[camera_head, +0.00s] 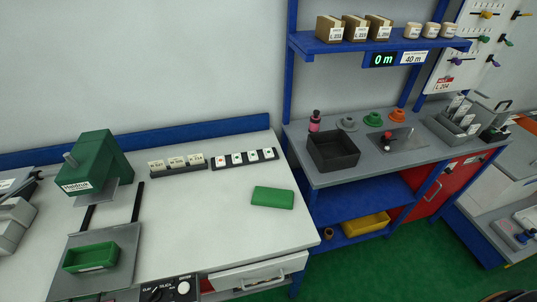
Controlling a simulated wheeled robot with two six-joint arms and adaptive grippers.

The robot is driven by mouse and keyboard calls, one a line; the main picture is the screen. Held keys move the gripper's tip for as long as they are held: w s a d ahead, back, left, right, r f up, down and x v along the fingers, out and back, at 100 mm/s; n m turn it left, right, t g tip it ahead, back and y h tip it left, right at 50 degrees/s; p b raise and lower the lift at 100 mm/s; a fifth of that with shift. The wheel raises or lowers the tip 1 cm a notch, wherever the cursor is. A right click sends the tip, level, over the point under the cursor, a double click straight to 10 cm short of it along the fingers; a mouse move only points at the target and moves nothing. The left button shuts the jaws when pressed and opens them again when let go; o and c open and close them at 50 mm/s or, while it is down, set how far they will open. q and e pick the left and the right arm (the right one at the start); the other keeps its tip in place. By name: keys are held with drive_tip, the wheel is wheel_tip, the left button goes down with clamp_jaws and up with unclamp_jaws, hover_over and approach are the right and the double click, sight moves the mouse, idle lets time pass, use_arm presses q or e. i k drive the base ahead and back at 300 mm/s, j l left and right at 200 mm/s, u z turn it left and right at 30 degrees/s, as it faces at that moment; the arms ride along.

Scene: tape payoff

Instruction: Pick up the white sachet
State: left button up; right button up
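No single white sachet stands out clearly in the head view. Several white upright packets (458,106) stand in a grey divided bin (437,124) on the right-hand bench; they are too small to tell whether they are sachets. Small white labelled pieces (176,162) sit in a dark rack (180,171) on the white table. Neither of my grippers can be made out.
The white table (215,215) holds a green machine (95,160), a green tray (91,257), a black strip (245,159) and a green block (272,197). The right bench carries an empty-looking black bin (333,150). A blue shelf (340,46) overhangs it.

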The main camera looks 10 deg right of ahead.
sight(220, 160)
drive_tip(key=k+l+u, duration=0.3)
drive_tip(key=l, duration=0.2)
drive_tip(key=k+l+u, duration=0.1)
drive_tip(key=l+u, duration=0.2)
drive_tip(key=l, duration=0.15)
drive_tip(key=k+l+u, duration=0.35)
drive_tip(key=i+l, duration=0.05)
drive_tip(key=l, duration=0.05)
